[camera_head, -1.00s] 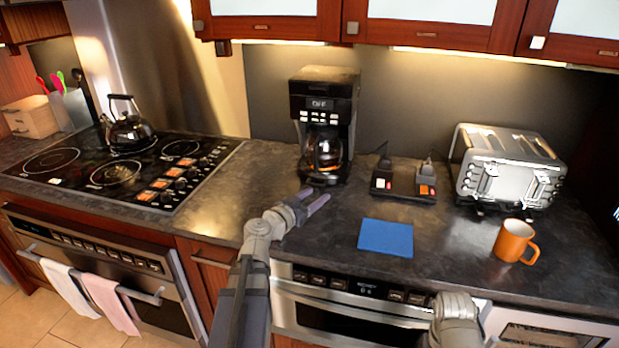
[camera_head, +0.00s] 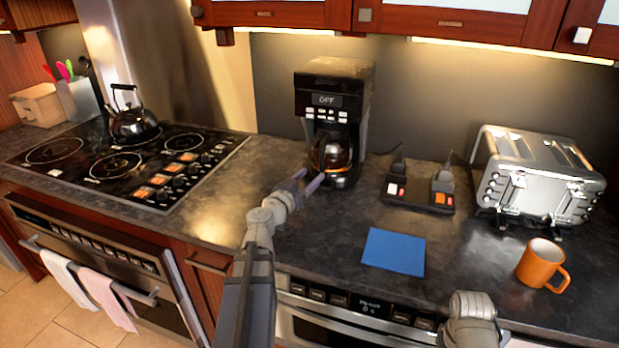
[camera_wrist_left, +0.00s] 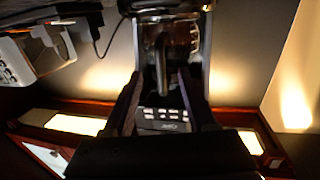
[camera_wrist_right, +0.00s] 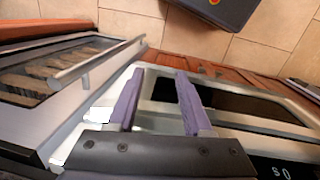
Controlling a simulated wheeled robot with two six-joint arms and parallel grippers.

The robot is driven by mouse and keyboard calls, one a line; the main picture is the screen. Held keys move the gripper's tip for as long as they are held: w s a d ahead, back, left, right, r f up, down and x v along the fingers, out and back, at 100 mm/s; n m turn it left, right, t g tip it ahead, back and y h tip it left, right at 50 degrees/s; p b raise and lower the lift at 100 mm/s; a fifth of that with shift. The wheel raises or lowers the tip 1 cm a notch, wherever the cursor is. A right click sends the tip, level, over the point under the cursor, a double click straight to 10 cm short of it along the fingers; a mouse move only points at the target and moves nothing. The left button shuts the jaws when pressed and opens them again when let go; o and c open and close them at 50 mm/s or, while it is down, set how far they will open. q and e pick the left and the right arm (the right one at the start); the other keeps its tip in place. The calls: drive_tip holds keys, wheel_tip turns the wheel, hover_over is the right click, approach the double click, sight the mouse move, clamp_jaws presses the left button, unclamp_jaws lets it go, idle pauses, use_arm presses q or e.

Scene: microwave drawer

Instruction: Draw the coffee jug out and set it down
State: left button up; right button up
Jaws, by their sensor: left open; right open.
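The glass coffee jug (camera_head: 330,153) stands inside the black coffee maker (camera_head: 333,88) on the counter. In the left wrist view the jug's handle (camera_wrist_left: 162,62) shows ahead, between the open fingers. My left gripper (camera_head: 312,181) is open, just in front of the jug; I cannot tell whether a finger touches the handle. A blue mat (camera_head: 394,252) lies bare on the counter, to the right and nearer than the coffee maker. My right gripper (camera_wrist_right: 158,103) is open and empty, over the front of the appliances below the counter edge.
A switch block (camera_head: 418,197) with plugs and the silver toaster (camera_head: 540,178) stand right of the coffee maker. An orange mug (camera_head: 542,265) stands at the right front. A kettle (camera_head: 133,118) sits on the stove. The counter around the mat is clear.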

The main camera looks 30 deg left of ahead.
sight(321, 161)
use_arm(q)
drive_tip(key=w, duration=0.7)
drive_tip(key=shift+w+a, duration=0.15)
drive_tip(key=shift+w, duration=0.15)
drive_tip(key=shift+c, duration=0.3)
clamp_jaws()
idle(0.7)
drive_tip(key=shift+r+p, duration=1)
drive_tip(key=shift+p, duration=0.05)
drive_tip(key=shift+s, duration=0.2)
idle(0.3)
